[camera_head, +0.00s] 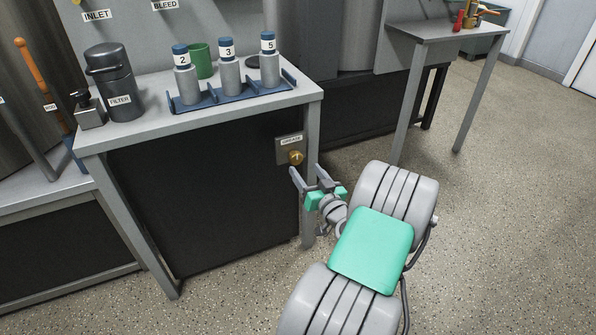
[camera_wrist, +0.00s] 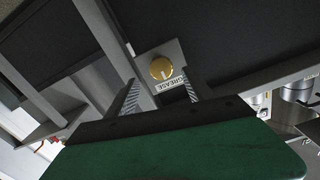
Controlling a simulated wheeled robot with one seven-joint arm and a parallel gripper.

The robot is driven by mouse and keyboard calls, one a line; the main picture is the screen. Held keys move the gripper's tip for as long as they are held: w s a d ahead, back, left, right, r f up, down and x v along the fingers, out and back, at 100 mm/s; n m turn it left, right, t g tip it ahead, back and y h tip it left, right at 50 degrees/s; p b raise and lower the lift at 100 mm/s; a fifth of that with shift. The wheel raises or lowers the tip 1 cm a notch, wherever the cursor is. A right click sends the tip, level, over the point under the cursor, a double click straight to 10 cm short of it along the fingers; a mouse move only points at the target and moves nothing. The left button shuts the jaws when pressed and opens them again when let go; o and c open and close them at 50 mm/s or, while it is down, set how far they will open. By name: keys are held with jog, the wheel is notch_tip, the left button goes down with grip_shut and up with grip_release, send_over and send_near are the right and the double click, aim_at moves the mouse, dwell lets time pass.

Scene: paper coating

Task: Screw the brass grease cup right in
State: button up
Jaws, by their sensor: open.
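The brass grease cup (camera_head: 295,157) is a round knob on a grey plate (camera_head: 284,146) marked GREASE, on the front of the bench near its right leg. The wrist view shows the cup (camera_wrist: 162,68) face on, with a line across its face, beyond the fingertips and between their directions. My gripper (camera_head: 308,177) is open and empty, just in front of and slightly below the cup. Its two fingers (camera_wrist: 160,92) point toward the plate and are apart from the cup. How deep the cup sits in its seat cannot be told.
On the bench top (camera_head: 140,131) stand a blue rack (camera_head: 236,93) with bottles 2, 3 and 5, a green cup (camera_head: 202,61), and a dark FILTER canister (camera_head: 122,84). A side table (camera_head: 432,31) stands at the back right. The floor to the right is clear.

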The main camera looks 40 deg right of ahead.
aim_at(297, 160)
jog(key=x, duration=0.6)
jog(key=shift+w+a+b, duration=0.1)
jog(key=shift+w+b, duration=0.05)
jog(key=shift+b, duration=0.15)
jog(key=shift+c, duration=0.4)
grip_shut()
